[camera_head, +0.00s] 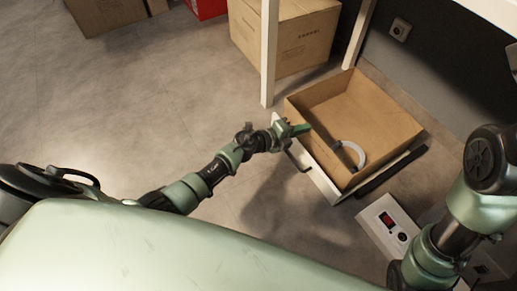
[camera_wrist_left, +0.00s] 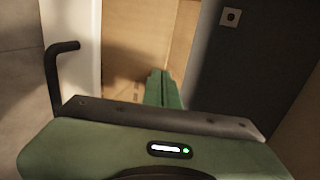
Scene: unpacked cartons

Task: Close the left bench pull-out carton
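The pull-out carton (camera_head: 372,112) is an open brown box with a white front panel (camera_head: 308,165), and it stands pulled out beside a white bench leg. A dark bar handle (camera_head: 297,160) sticks out from the panel; it also shows at the left of the left wrist view (camera_wrist_left: 55,75). My left gripper (camera_head: 303,130) is at the panel's upper edge, near its far-left corner, with the handle to one side of it. Its green fingers (camera_wrist_left: 163,88) look together, with nothing seen between them. Whether they touch the panel is unclear. My right gripper is out of view.
A grey-white ring-shaped object (camera_head: 352,154) lies in the carton. A white box with a red display (camera_head: 388,220) is on the floor near my right arm. A closed carton (camera_head: 290,35) stands behind the bench leg (camera_head: 269,60). The floor at left is clear.

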